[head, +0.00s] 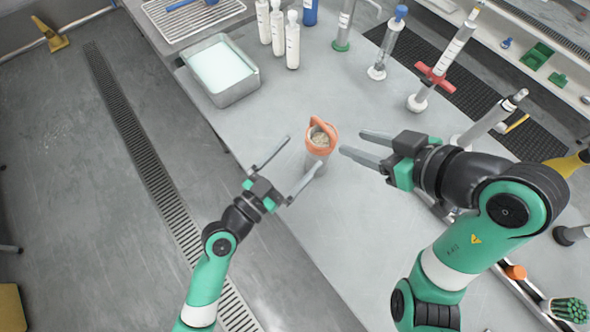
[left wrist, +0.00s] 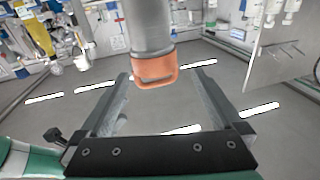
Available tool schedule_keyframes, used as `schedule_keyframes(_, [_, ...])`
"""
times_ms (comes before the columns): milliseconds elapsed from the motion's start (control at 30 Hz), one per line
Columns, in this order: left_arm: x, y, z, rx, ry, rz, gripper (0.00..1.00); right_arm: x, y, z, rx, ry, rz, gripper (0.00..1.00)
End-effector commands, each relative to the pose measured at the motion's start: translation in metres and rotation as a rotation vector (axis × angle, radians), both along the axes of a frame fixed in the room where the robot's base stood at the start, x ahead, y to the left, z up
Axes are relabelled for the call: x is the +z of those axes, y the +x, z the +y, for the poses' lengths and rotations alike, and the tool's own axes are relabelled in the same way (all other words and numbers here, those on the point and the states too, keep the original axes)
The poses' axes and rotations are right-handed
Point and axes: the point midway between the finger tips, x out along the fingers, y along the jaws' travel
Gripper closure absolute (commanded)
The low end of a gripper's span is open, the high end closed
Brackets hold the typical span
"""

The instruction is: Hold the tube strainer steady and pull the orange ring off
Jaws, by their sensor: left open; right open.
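The tube strainer (head: 316,157) stands upright on the grey table, a grey cylinder with brownish contents visible at its mouth. The orange ring (head: 321,126) sits around its top, with a loop standing up at the back. My left gripper (head: 304,151) is open at the left of the strainer, its fingers pointing towards it. In the left wrist view, the grey tube (left wrist: 147,27) and orange ring (left wrist: 153,69) appear near the tips of the open left fingers (left wrist: 156,76). My right gripper (head: 351,142) is open at the right of the strainer, apart from it.
Upright tubes on stands, one with a red clamp (head: 434,78), line the back right. The table around the strainer is clear; its left edge (head: 262,205) is near.

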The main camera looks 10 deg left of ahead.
Motion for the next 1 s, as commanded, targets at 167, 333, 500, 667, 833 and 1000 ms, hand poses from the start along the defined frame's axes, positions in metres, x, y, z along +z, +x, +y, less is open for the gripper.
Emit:
schedule_keyframes(167, [-0.041, -0.015, -0.001, -0.005, -0.005, 0.065, 0.0, 0.0, 0.0, 0.0, 0.0, 0.0, 0.0, 0.5])
schedule_keyframes(333, [-0.044, -0.016, -0.002, -0.006, -0.006, 0.069, 0.0, 0.0, 0.0, 0.0, 0.0, 0.0, 0.0, 0.5])
schedule_keyframes(500, [-0.044, -0.003, -0.01, -0.007, -0.006, 0.069, 0.0, 0.0, 0.0, 0.0, 0.0, 0.0, 0.0, 0.5])
schedule_keyframes(667, [-0.043, 0.025, -0.026, -0.008, -0.006, 0.067, 0.0, 0.0, 0.0, 0.0, 0.0, 0.0, 0.0, 0.5])
schedule_keyframes(833, [-0.043, 0.056, -0.046, -0.008, -0.007, 0.069, 0.0, 0.0, 0.0, 0.0, 0.0, 0.0, 0.0, 0.5])
schedule_keyframes(1000, [-0.043, 0.076, -0.058, -0.007, -0.008, 0.068, 0.0, 0.0, 0.0, 0.0, 0.0, 0.0, 0.0, 0.5])
